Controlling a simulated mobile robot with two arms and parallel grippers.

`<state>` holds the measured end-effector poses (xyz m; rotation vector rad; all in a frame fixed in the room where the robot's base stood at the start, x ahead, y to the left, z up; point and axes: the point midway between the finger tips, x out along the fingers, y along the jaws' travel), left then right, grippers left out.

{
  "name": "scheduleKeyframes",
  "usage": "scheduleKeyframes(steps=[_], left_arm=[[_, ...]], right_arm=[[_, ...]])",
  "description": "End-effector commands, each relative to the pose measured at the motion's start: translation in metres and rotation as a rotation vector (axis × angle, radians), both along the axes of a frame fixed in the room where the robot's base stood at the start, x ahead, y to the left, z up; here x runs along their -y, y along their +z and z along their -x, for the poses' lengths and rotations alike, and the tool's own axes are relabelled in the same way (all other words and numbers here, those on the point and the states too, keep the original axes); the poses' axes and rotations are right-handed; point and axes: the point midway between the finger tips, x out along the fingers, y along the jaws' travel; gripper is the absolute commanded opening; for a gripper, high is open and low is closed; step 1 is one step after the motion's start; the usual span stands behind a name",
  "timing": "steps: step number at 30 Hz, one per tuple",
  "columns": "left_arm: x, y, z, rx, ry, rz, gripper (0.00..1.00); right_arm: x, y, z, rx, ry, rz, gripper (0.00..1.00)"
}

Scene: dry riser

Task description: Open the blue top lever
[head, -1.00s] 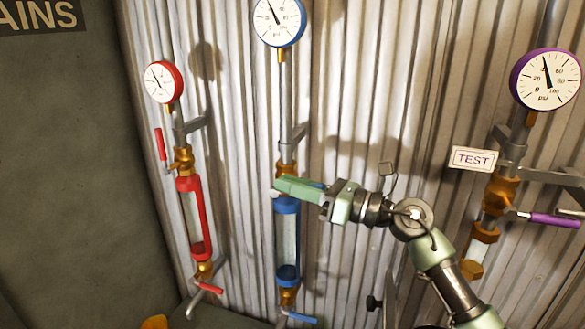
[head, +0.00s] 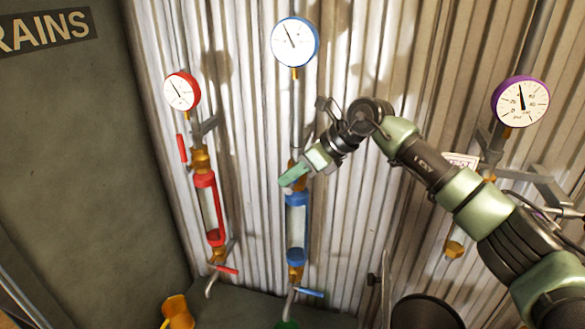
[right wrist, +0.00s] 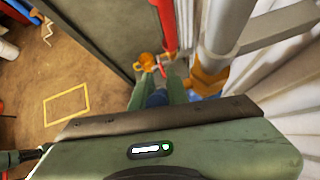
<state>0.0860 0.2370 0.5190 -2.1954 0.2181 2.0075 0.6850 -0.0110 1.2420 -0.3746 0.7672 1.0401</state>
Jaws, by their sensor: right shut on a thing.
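The blue riser's upper brass valve (head: 298,172) sits above the blue-capped sight glass (head: 296,228). In the head view the gripper hides the blue top lever. In the right wrist view the right gripper (right wrist: 158,88) has a dark blue piece, the blue top lever (right wrist: 157,98), between its fingers, and is shut on it. The lever's exact angle is hidden. My left gripper is not in view.
A blue-rimmed gauge (head: 295,42) is above the valve. A lower blue lever (head: 309,292) is below the glass. The red riser (head: 211,208) stands close on the left. A purple gauge (head: 521,103) and its riser are on the right, partly behind my arm.

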Motion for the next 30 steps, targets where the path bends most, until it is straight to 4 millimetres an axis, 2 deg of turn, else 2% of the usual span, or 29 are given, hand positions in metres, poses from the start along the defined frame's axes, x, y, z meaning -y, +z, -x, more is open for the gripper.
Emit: scheduleKeyframes(steps=[1,11,27,28,30], left_arm=[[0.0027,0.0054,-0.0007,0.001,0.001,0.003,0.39],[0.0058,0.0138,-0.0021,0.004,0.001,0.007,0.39],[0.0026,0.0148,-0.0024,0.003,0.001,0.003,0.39],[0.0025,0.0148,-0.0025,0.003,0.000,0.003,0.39],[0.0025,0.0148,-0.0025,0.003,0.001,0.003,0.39]], right_arm=[[-0.0016,0.0050,-0.0010,-0.007,0.000,0.029,0.00],[-0.0039,0.0018,-0.0018,-0.049,-0.001,0.155,0.00],[-0.0043,0.0003,-0.0018,-0.057,-0.001,0.179,0.00],[-0.0043,0.0003,-0.0017,-0.058,0.000,0.178,0.18],[-0.0044,0.0002,-0.0017,-0.057,0.000,0.178,0.37]])
